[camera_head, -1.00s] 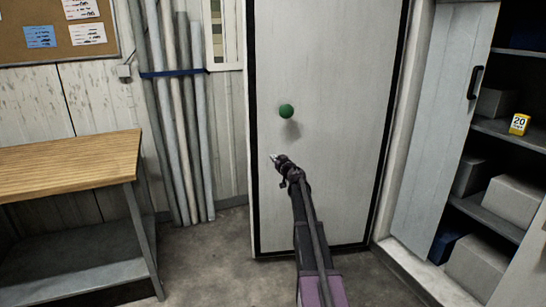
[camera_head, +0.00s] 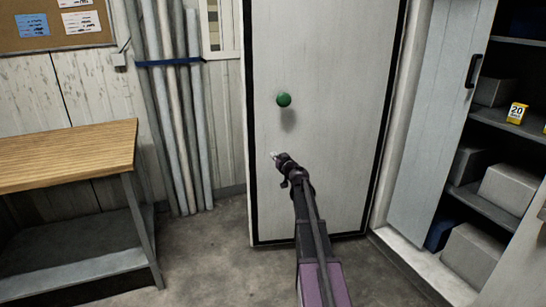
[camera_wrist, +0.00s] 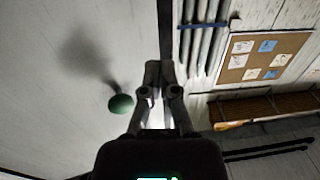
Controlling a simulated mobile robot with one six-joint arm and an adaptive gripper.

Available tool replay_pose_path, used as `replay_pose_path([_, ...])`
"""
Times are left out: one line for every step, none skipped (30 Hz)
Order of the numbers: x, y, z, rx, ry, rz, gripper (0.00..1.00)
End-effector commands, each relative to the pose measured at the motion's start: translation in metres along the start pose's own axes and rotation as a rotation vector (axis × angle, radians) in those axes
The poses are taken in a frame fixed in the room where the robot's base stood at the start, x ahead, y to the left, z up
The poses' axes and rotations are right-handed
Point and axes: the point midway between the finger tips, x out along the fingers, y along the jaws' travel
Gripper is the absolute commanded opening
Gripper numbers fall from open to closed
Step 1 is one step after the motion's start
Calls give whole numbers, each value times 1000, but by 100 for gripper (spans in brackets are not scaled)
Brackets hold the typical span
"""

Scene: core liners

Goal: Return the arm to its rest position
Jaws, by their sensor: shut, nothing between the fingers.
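My gripper (camera_head: 275,156) is at the end of my arm, which reaches forward from the bottom of the head view. It is in front of the white door panel and lower than the round green knob (camera_head: 284,100) on it. The gripper is shut and empty. In the wrist view my gripper (camera_wrist: 159,68) points up the picture with its fingers together. There the green knob (camera_wrist: 121,104) is left of the fingers, apart from them, and casts a shadow on the pale panel.
A wooden-topped bench (camera_head: 70,152) stands at the left. Several tall pipes (camera_head: 175,130) lean on the wall behind a blue strap. A shelf cabinet at the right holds grey boxes (camera_head: 508,188) and a yellow "20" item (camera_head: 517,113). Its grey door (camera_head: 440,115) stands open. Floor is clear between bench and door.

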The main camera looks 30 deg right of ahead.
Motion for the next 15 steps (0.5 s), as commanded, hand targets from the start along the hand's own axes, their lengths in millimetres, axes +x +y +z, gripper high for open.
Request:
replay_pose_path([0, 0, 0, 0, 0, 0, 0])
replay_pose_path([0, 0, 0, 0, 0, 0, 0])
replay_pose_path([0, 0, 0, 0, 0, 0, 0])
replay_pose_path([0, 0, 0, 0, 0, 0, 0])
replay_pose_path([0, 0, 0, 0, 0, -1, 0])
replay_pose_path([0, -1, 0, 0, 0, -1, 0])
replay_pose_path([0, -1, 0, 0, 0, -1, 0])
replay_pose_path([0, -1, 0, 0, 0, 0, 0])
replay_pose_path([0, -2, 0, 0, 2, 3, 0])
replay_pose_path([0, -2, -1, -1, 3, 6, 0])
replay_pose_path([-1, -3, -1, -1, 6, 10, 0])
replay_pose_path([-1, -4, -2, -1, 10, 19, 0])
replay_pose_path([-2, -6, -2, -2, 13, 29, 0])
replay_pose_path([-3, -7, -3, -3, 17, 39, 0])
replay_pose_path([-5, -8, -4, -4, 23, 58, 0])
